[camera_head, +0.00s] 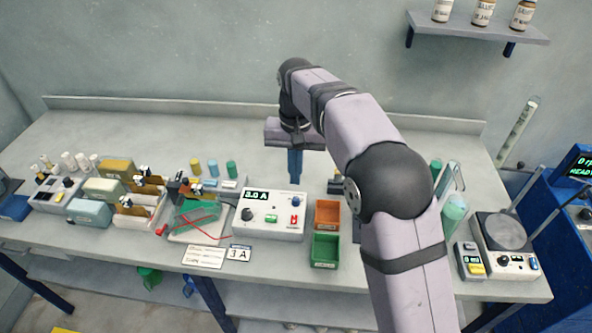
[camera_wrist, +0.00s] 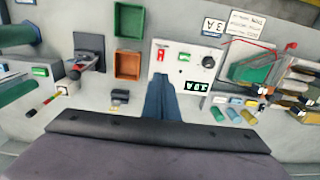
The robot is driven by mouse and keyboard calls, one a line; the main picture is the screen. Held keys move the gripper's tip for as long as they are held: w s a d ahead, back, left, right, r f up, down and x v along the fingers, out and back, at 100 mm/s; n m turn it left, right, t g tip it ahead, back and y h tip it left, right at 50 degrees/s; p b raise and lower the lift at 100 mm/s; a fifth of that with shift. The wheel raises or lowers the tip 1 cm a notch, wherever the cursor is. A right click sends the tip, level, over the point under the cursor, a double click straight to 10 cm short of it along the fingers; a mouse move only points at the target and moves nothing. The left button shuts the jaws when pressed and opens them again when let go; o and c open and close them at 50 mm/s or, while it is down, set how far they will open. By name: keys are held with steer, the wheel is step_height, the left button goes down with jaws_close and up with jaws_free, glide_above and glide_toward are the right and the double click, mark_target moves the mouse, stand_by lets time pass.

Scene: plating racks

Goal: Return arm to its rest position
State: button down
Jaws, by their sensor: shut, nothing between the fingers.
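My gripper (camera_head: 295,164) hangs above the back of the bench, behind the white power supply (camera_head: 268,215). Its blue fingers point down and are together, with nothing between them. In the wrist view the shut fingers (camera_wrist: 161,80) reach toward the power supply (camera_wrist: 183,62), whose display reads about 3.0 A. My arm comes in from the lower right of the head view and bends over the bench. It hides part of the bench right of the bins.
An orange bin (camera_head: 328,213) and a green bin (camera_head: 325,250) stand right of the power supply. A green rack (camera_head: 195,218) with red leads stands left. A stirrer plate (camera_head: 505,232) and green-liquid beaker (camera_head: 453,216) are at right. A bottle shelf (camera_head: 478,29) is on the wall.

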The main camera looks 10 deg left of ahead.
step_height(320, 180, down, 8)
steer(key=n, duration=0.3)
steer(key=shift+s+d+r+t, duration=0.1)
steer(key=shift+s+d+t, duration=0.05)
steer(key=shift+t, duration=0.15)
steer(key=s+d+f+m+g, duration=0.1)
steer(key=s+d+f, duration=0.2)
steer(key=s+d, duration=0.8)
steer(key=s+d+f+g, duration=0.25)
steer(key=s+d, duration=0.45)
steer(key=s, duration=0.8)
steer(key=shift+w+d+r+m+t, duration=0.55)
steer(key=shift+d+r+t, duration=0.15)
steer(key=shift+d+r, duration=0.15)
steer(key=shift+w+d+r+m+t, duration=0.45)
steer(key=shift+w+d+r+t, duration=0.15)
steer(key=shift+d+r, duration=0.25)
